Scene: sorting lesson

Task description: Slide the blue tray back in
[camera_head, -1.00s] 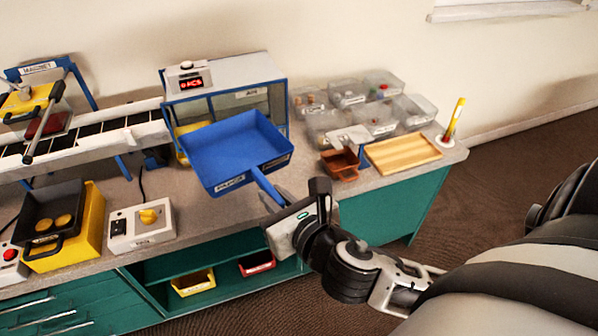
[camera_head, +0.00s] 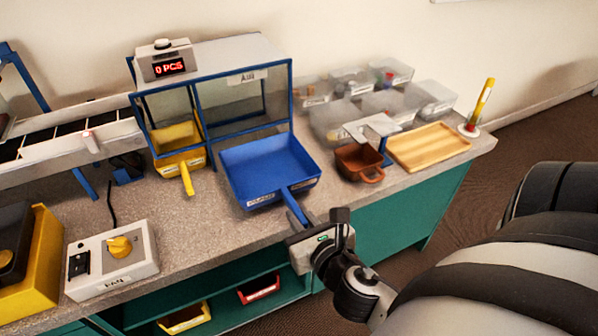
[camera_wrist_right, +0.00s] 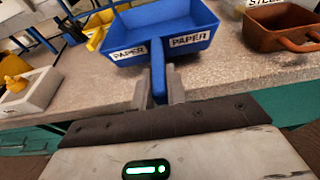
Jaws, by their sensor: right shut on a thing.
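The blue tray (camera_head: 268,166), labelled PAPER, is empty and sits in front of the right bay of the blue-framed housing (camera_head: 243,127). Its back edge is close to the opening; I cannot tell whether it rests on the bench or is slightly above it. My right gripper (camera_head: 297,222) is shut on the tray's handle at the bench's front edge. In the right wrist view the tray (camera_wrist_right: 160,32) is ahead, with its handle between the fingers (camera_wrist_right: 160,85). My left gripper is not in view.
A yellow tray (camera_head: 180,163) sits in the left bay. A brown bin (camera_head: 358,162) and a wooden tray (camera_head: 428,146) stand to the right, with clear plastic boxes (camera_head: 395,106) behind. A FAN switch box (camera_head: 111,262) is at the left front.

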